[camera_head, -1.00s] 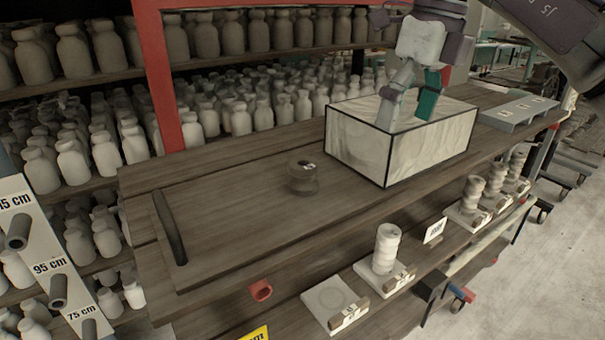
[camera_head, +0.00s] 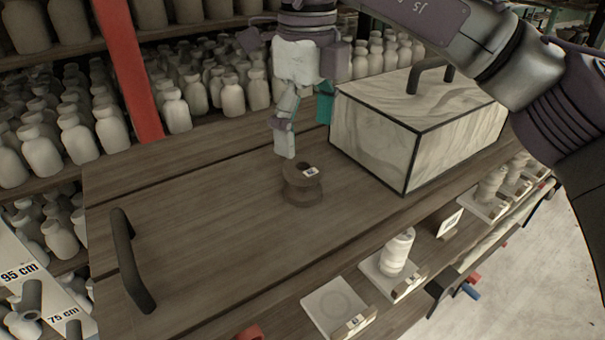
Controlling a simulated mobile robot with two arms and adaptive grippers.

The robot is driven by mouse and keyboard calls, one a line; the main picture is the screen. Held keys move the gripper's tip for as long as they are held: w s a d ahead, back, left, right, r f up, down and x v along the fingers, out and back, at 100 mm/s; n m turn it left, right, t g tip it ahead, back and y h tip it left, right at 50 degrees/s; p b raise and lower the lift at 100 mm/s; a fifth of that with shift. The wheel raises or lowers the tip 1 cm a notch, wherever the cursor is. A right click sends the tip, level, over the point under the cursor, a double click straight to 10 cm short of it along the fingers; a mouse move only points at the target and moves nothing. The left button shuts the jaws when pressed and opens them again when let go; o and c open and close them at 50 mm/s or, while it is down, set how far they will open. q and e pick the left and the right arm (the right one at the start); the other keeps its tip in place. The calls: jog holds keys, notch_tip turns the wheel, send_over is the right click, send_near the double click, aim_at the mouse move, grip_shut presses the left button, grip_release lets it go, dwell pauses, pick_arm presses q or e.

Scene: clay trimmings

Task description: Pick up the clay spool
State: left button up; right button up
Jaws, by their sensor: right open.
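The clay spool (camera_head: 301,194) is a small brown reel with a hole in its top and a small white label. It stands upright on the wooden bench top (camera_head: 210,230), near the middle of the head view. My right gripper (camera_head: 303,132) comes in from the upper right and points down. It is open and empty, just above and behind the spool in the picture. One pale finger reaches close to the spool's upper left edge. I cannot tell whether it touches. The other finger, partly teal, is by the box. My left gripper is not in view.
A large marbled box (camera_head: 375,138) with dark edges and a handle stands right of the spool. A dark handle (camera_head: 130,262) rises from the bench at left. Pale stacked discs (camera_head: 397,252) sit on a lower ledge in front. Shelves of pale bottles are behind.

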aim_at(304, 165)
notch_tip(304, 165, down, 3)
jog(key=shift+r, duration=0.15)
notch_tip(304, 165, down, 3)
jog(key=p, duration=0.2)
jog(key=shift+a+p, duration=0.15)
jog(key=shift+p, duration=0.2)
notch_tip(304, 165, down, 2)
jog(key=shift+f+p, duration=0.2)
jog(key=shift+p, duration=0.25)
jog(key=shift+f, duration=0.5)
jog(key=shift+a, duration=0.1)
jog(key=c, duration=1.4)
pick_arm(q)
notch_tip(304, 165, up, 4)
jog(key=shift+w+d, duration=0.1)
pick_arm(e)
jog(key=shift+c, duration=0.2)
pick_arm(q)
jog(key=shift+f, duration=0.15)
